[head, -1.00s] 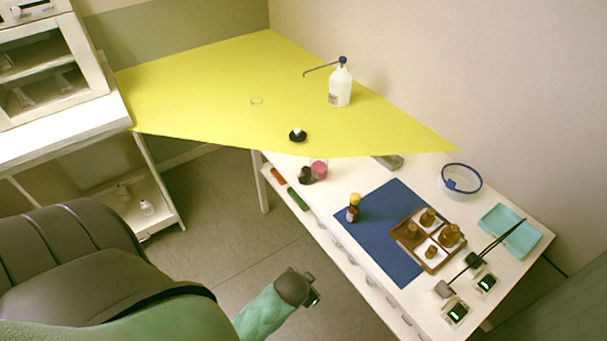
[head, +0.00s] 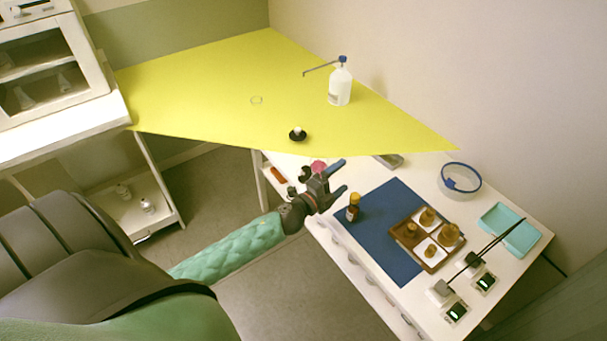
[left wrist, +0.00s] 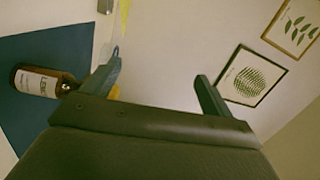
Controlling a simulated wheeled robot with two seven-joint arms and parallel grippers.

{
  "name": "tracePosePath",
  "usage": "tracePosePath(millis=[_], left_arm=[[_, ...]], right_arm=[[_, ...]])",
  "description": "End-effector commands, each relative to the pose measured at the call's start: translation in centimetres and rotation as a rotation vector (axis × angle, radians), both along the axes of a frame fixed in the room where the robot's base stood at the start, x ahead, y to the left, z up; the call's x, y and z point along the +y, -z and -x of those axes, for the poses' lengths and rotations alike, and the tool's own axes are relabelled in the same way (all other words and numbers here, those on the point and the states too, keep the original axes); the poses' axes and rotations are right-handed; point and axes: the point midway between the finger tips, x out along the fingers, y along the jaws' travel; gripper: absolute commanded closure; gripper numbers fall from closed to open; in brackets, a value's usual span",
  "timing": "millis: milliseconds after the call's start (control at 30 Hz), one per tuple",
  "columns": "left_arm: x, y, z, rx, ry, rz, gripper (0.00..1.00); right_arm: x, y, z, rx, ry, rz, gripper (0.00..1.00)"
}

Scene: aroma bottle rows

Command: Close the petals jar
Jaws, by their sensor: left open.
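The petals jar (head: 318,166), small with pink contents, stands at the white table's far left, partly hidden behind my left gripper. A dark round piece (head: 304,173), perhaps its lid, shows just left of it; I cannot tell whether it touches the jar. My left gripper (head: 341,178) is open and empty, its blue fingers pointing right over the table's left edge. In the left wrist view the open fingers (left wrist: 157,72) have nothing between them, and the jar does not show. My right gripper is not in view.
An amber bottle (head: 352,208) stands on the blue mat (head: 376,238), close to my left gripper. A wooden tray (head: 405,236) holds brown bottles. A blue-rimmed bowl (head: 443,182) and teal tray (head: 520,238) are farther right. The yellow surface (head: 220,90) behind is mostly clear.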

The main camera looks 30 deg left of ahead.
Motion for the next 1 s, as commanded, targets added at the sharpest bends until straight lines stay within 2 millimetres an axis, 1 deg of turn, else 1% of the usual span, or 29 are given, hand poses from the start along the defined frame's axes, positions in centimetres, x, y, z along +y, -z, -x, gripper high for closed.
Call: tracePosePath(millis=[33, 67, 167, 267, 367, 467, 500, 567, 600, 667, 700, 800, 900, 1000], left_arm=[[-0.3, -0.9, -0.9, -0.051, 0.083, -0.104, 0.14], [-0.6, -1.2, -1.2, -0.077, 0.134, -0.165, 0.14], [-1.2, -1.4, -2.0, -0.145, 0.306, -0.375, 0.14], [-0.9, -0.7, -2.5, -0.178, 0.475, -0.596, 0.14], [0.7, 0.7, -2.8, -0.175, 0.640, -0.818, 0.14], [3.9, 2.4, -3.1, -0.127, 0.796, -1.039, 0.14], [5.5, 3.1, -3.2, -0.099, 0.853, -1.121, 0.14], [7.9, 3.8, -3.3, -0.050, 0.928, -1.230, 0.14], [9.5, 4.2, -3.3, -0.016, 0.969, -1.291, 0.14], [11.8, 4.5, -3.3, 0.037, 1.024, -1.371, 0.14], [13.3, 4.7, -3.3, 0.072, 1.055, -1.417, 0.14], [16.6, 4.8, -3.2, 0.154, 1.114, -1.509, 0.14], [18.9, 4.6, -3.1, 0.214, 1.152, -1.567, 0.14], [20.1, 4.6, -3.0, 0.247, 1.171, -1.595, 0.14]], right_arm=[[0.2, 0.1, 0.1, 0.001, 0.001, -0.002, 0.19], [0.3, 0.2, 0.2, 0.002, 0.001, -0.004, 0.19], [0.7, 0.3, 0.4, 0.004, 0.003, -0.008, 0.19], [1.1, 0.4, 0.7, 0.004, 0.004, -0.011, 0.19], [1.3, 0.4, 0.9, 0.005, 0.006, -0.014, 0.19], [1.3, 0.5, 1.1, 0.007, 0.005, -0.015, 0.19], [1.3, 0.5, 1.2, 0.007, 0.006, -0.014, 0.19], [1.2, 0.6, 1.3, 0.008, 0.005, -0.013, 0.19], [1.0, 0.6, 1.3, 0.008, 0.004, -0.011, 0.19], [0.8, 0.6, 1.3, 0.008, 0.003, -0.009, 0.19], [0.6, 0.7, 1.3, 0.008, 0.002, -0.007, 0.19], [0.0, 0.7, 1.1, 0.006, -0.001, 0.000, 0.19], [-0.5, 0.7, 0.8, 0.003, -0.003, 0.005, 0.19], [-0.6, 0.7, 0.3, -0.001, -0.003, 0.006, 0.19]])
